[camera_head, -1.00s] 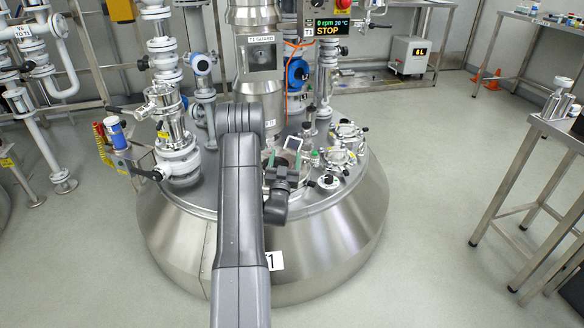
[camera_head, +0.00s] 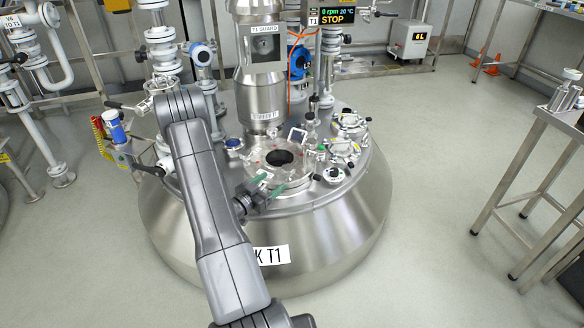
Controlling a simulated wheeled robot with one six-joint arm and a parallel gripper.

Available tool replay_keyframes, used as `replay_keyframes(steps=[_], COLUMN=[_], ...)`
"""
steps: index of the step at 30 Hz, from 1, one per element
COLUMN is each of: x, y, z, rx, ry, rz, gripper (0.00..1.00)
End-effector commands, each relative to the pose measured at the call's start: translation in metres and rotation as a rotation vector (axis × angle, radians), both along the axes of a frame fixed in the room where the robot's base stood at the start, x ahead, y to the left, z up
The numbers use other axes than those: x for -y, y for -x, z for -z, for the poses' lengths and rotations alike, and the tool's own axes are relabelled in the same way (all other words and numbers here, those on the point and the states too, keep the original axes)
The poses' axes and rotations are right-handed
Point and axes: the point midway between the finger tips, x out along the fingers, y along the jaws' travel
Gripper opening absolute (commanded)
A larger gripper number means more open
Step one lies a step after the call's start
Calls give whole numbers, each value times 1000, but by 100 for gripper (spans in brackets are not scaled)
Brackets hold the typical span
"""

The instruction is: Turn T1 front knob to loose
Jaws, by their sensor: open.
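The steel vessel T1 (camera_head: 345,240) stands in the middle, with a round clear-rimmed hatch (camera_head: 297,178) on its lid. The hatch has a dark round centre (camera_head: 279,158) and small red marks around it. My gripper (camera_head: 268,184) is at the front edge of this hatch, its green-tipped fingers apart and nothing visible between them. The front knob cannot be made out clearly; the gripper covers part of the hatch's front rim. I cannot tell whether the fingers touch anything.
A steel column (camera_head: 260,95) rises behind the hatch. Several small capped ports (camera_head: 345,148) sit to its right. White piping (camera_head: 165,60) stands at the left. A steel table (camera_head: 545,115) is at the right, with clear floor before it.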

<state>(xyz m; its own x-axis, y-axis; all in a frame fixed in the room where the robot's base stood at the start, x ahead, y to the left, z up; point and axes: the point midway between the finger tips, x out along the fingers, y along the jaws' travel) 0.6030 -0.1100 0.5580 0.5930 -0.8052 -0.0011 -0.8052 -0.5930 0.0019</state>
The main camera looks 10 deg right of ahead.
Motion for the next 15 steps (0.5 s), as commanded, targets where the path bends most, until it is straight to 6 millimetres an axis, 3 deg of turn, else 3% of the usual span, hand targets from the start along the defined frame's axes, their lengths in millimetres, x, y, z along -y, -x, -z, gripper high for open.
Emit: replay_keyframes(steps=[6,15], x=[41,81], y=[-28,-59], z=[1,1], rx=[4,3], ry=[-1,-1], rz=[5,2], gripper=[68,68])
